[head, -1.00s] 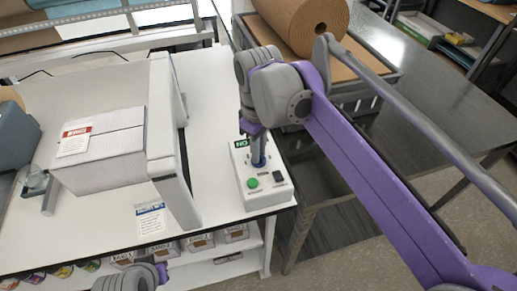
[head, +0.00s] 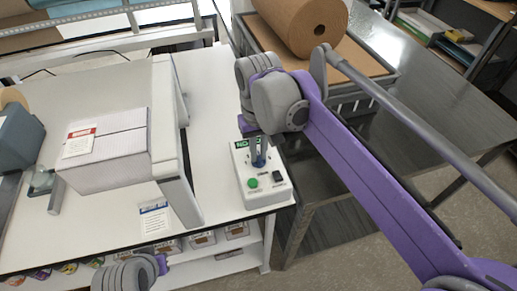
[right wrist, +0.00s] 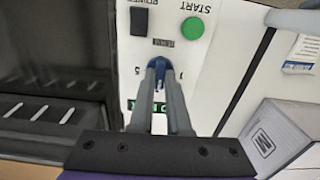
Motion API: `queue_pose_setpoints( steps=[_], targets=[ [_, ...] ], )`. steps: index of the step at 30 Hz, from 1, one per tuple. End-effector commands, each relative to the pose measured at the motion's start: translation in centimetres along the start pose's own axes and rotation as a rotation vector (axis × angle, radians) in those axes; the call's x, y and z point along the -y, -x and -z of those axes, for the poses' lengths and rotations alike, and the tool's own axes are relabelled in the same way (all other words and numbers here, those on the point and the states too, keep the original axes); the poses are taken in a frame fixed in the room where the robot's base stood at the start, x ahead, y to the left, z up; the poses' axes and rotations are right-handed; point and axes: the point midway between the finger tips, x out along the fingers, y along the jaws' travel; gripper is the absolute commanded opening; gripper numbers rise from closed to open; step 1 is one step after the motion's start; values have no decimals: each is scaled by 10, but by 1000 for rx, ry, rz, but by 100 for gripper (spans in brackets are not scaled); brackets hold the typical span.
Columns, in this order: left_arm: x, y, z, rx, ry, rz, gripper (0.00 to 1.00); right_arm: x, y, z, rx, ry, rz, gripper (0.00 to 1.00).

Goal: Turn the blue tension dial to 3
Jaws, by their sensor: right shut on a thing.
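The blue tension dial (head: 259,161) is on the upper part of a white control box at the right end of the bench. My right gripper (head: 257,152) reaches down to it from above. In the right wrist view both fingers are closed on the sides of the blue dial (right wrist: 156,64). The fingers hide much of the dial and its scale; a 5 shows beside it, but I cannot read the setting. A piece of my left arm shows at the bottom of the head view, without its fingers.
The control box (head: 246,198) also carries a green start button (head: 252,183), a black switch (head: 278,177) and a green display (head: 242,144). A white machine frame with a carton (head: 105,150) stands to the left. A brown paper roll (head: 305,25) lies behind.

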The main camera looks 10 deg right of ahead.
Motion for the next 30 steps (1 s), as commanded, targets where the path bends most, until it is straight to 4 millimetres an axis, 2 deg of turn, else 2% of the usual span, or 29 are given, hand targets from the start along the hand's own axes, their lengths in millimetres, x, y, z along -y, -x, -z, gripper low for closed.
queue_pose_setpoints(
  steps=[17, 18, 22, 30],
  targets=[
    [0, 1, 1, -1, 0, 0, 0, 0, 0, 0, 0, -35, 0, 0],
    [0, 1, 1, -1, 0, 0, 0, 0, 0, 0, 0, -35, 0, 20],
    [0, 1, 1, -1, 0, 0, 0, 0, 0, 0, 0, -35, 0, 44],
    [0, 1, 1, -1, 0, 0, 0, 0, 0, 0, 0, -35, 0, 45]
  ],
)
